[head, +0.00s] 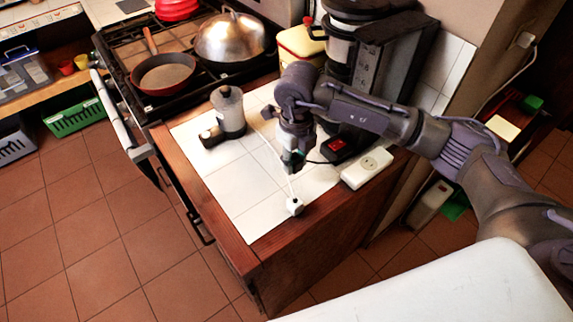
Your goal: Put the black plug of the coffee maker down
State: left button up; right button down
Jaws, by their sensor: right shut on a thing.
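The coffee maker (392,45) is tall and dark and stands at the back right of the white-tiled counter. My right gripper (293,164) points down low over the counter, in front of the coffee maker. It is shut on the black plug, which is mostly hidden between the fingers. A short black cord (318,162) runs from the fingers to the right. I cannot tell whether the plug touches the tiles. A white socket block (367,168) lies to the right of the gripper, apart from it. My left gripper is not in view.
A white plug (294,206) on a white cord lies near the counter's front edge. A black box with a red switch (338,146) sits beside the socket block. A grinder-like jar (229,111) stands left. A stove with pans is behind.

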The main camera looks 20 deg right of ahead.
aim_at(288, 179)
jog(key=shift+w+a+f, duration=0.4)
jog(key=shift+w, duration=0.2)
jog(key=shift+w+a+f, duration=0.2)
jog(key=shift+w+f, duration=0.2)
jog(key=shift+f, duration=0.05)
notch_tip(288, 179, down, 4)
jog(key=shift+r+p, duration=0.1)
jog(key=shift+p, duration=0.85)
pick_arm(q)
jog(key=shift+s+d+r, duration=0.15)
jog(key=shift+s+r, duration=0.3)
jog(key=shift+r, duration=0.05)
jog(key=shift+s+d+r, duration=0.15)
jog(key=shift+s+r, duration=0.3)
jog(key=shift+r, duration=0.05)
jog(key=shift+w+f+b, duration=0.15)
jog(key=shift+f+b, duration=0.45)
jog(key=shift+b, duration=0.05)
pick_arm(e)
jog(key=shift+f, duration=0.6)
jog(key=c, duration=0.9)
grip_release()
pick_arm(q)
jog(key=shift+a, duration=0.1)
pick_arm(e)
jog(key=shift+o, duration=0.2)
